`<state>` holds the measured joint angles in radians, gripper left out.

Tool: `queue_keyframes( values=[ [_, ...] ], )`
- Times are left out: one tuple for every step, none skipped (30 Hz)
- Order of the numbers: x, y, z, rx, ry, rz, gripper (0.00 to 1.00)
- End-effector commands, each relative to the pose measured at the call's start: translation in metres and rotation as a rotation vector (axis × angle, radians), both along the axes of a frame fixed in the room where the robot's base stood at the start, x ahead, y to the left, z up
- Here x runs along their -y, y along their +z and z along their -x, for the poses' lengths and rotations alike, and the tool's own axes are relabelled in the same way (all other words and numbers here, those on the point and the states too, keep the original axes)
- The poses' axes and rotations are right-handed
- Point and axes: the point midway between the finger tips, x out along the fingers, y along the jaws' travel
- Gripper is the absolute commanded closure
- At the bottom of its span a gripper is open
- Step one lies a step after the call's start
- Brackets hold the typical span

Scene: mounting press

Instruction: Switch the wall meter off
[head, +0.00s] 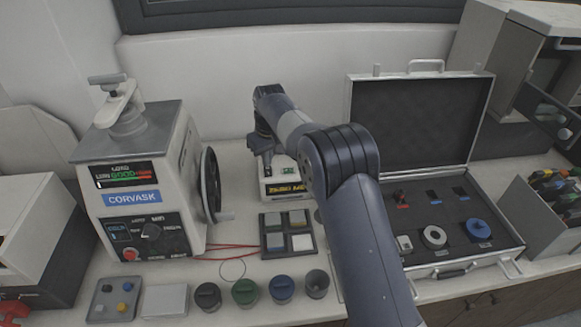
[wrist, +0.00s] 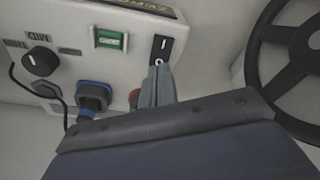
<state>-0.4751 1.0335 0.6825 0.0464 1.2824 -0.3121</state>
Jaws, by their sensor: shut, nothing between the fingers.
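In the head view my gripper (head: 266,168) is in front of the meter's left part.
A black handwheel (wrist: 285,60) is close by, on the mounting press (head: 140,180). A sample tray (head: 262,249) and open case (head: 420,125) are nearby.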

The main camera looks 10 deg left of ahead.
Motion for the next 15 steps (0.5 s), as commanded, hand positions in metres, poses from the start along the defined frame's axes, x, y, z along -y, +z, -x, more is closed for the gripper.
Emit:
queue_keyframes(
  values=[
    [0.0001, -0.0014, 0.0001, 0.0, 0.0, 0.0, 1.0],
    [0.0, -0.0019, 0.0, 0.0, 0.0, 0.0, 1.0],
    [0.0, -0.0024, 0.0, 0.0, 0.0, 0.0, 1.0],
    [0.0, -0.0029, 0.0, 0.0, 0.0, 0.0, 1.0],
    [0.0001, -0.0035, 0.0001, 0.0, 0.0, 0.0, 1.0],
    [0.0001, -0.004, 0.0001, 0.0, 0.0, 0.0, 1.0],
    [0.0, -0.0045, 0.0, -0.001, 0.0, 0.001, 1.0],
    [0.0001, -0.0049, 0.0001, -0.001, 0.0, 0.001, 1.0],
    [0.0, -0.0055, 0.0001, -0.001, 0.0, 0.001, 1.0],
    [0.0, -0.0059, 0.0002, -0.001, 0.0, 0.001, 1.0],
    [0.0, -0.0064, 0.0001, -0.001, 0.0, 0.001, 1.0],
    [0.0, -0.007, 0.0, -0.001, 0.0, 0.001, 1.0],
    [0.0001, -0.0074, 0.0001, -0.001, 0.0, 0.001, 1.0],
    [0.0001, -0.0079, 0.0001, -0.001, 0.0, 0.001, 1.0],
    [0.0001, -0.0084, 0.0001, -0.001, 0.0, 0.001, 1.0]
  ],
)
